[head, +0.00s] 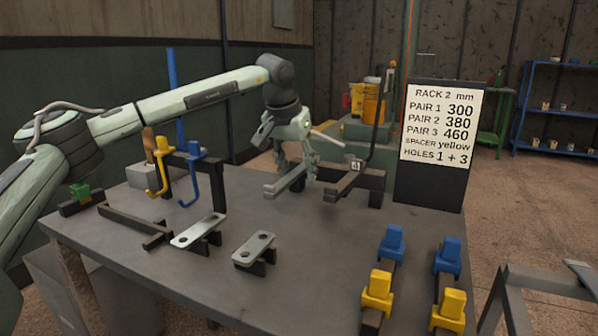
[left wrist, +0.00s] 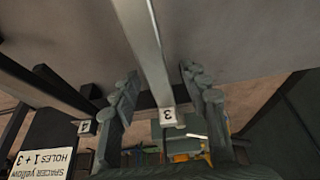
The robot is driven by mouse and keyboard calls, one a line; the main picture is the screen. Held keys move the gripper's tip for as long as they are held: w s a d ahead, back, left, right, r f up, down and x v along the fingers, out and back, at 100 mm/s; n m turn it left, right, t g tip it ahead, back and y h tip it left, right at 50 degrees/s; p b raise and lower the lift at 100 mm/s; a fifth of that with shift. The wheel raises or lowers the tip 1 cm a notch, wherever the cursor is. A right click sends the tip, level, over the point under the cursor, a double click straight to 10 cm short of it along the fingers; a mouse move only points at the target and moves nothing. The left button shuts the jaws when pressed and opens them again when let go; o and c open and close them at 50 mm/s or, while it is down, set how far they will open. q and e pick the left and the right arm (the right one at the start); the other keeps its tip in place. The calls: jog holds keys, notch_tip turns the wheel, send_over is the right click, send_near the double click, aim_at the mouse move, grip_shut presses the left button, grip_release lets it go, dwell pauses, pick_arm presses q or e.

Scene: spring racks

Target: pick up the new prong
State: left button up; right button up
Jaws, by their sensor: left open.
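My left gripper (head: 295,168) is open above the back of the table, over a pale grey bar prong (head: 287,181). In the left wrist view the fingers (left wrist: 163,85) stand on either side of this prong (left wrist: 147,45), which carries a tag marked 3 (left wrist: 168,118). I cannot see contact between fingers and prong. A second, darker prong (head: 342,185) with a tag marked 4 (head: 356,163) lies to its right; its tag also shows in the left wrist view (left wrist: 84,127). Which prong is the new one is not marked. My right gripper is out of view.
A sign (head: 443,125) stands at the table's back right. Yellow (head: 377,290) and blue (head: 392,243) blocks sit on bars at front right. Holed plates (head: 199,231) and hooks (head: 190,180) are at left. The grey table (head: 310,260) is bare in its middle.

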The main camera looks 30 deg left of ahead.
aim_at(299, 169)
pick_arm(q)
jog(key=shift+w+f, duration=0.25)
jog(key=shift+f, duration=0.25)
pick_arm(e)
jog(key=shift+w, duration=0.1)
pick_arm(q)
grip_shut()
jog(key=shift+r, duration=0.1)
jog(key=shift+r, duration=0.1)
jog(key=shift+w+r, duration=0.1)
jog(key=shift+r, duration=0.45)
notch_tip(299, 169, up, 17)
jog(key=p, duration=0.1)
jog(key=shift+f, duration=0.15)
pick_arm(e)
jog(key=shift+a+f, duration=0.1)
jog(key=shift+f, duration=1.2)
